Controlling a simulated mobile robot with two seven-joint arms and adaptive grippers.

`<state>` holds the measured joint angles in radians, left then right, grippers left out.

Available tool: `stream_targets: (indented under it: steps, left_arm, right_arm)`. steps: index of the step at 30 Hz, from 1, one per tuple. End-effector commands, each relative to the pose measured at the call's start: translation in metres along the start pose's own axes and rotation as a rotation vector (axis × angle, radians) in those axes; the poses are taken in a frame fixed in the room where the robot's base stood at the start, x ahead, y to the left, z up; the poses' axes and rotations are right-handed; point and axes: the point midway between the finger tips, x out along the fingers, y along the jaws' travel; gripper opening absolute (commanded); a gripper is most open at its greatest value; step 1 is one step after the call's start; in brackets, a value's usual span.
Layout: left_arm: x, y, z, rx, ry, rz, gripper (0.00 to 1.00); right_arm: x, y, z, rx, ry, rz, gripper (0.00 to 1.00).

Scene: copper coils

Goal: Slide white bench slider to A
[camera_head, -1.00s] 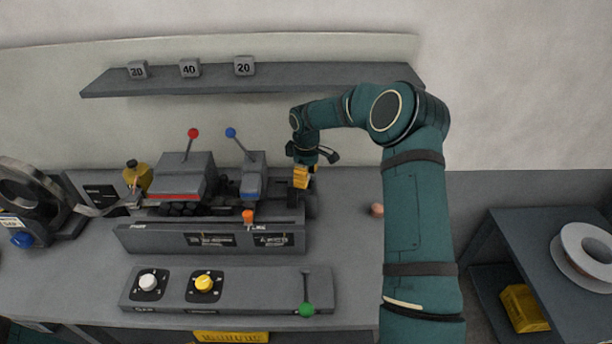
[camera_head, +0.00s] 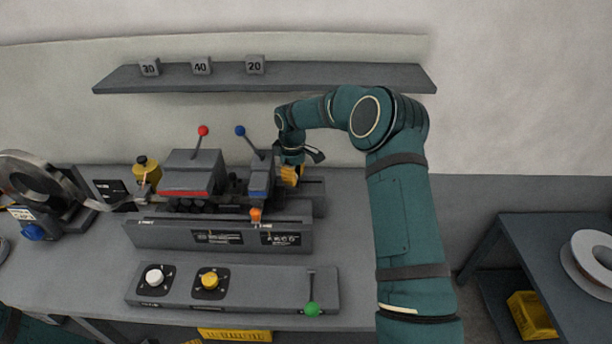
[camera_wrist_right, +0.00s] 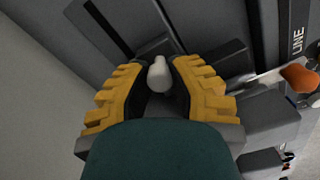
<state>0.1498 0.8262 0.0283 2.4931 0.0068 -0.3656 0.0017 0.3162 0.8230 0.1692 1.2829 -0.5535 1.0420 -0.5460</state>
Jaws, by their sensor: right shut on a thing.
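The white knob of the bench slider (camera_wrist_right: 158,73) shows in the right wrist view between the yellow fingers of my right gripper (camera_wrist_right: 160,92). The gripper is shut on it. In the head view my right gripper (camera_head: 291,175) is at the right end of the grey bench machine, close beside the block with the blue lever (camera_head: 262,178), and the white knob is hidden there. A label plate with letters (camera_head: 280,239) is on the front rail; the letters are too small to read surely. My left gripper is not in view.
An orange-knobbed slider (camera_head: 256,213) is on the front rail. A red-lever block (camera_head: 190,172) stands left of the blue-lever block. A control panel (camera_head: 240,289) with white and yellow knobs and a green-tipped lever lies in front. A shelf (camera_head: 330,80) with numbered blocks is above.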

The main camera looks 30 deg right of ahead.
Motion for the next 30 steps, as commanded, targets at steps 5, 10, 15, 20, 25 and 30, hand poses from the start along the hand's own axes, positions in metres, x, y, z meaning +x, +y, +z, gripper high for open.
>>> stream_targets:
  steps: [5,10,15,20,25,30]
  left_arm:
    - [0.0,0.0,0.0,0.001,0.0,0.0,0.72]
    - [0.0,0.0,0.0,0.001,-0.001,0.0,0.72]
    - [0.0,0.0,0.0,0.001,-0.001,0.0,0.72]
    - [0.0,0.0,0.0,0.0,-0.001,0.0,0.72]
    - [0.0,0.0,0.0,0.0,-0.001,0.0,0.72]
    - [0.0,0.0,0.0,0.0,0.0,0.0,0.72]
  right_arm:
    - [-0.001,-0.004,-0.006,-0.004,0.01,-0.003,0.0]
    - [-0.001,-0.004,-0.007,-0.005,0.011,-0.003,0.42]
    - [-0.001,-0.003,-0.005,-0.003,0.008,-0.002,0.55]
    - [-0.001,-0.003,-0.004,-0.002,0.007,-0.002,0.55]
    - [-0.012,-0.002,-0.005,-0.003,0.007,0.0,0.55]
    - [-0.043,-0.002,-0.005,-0.001,0.01,0.002,0.55]
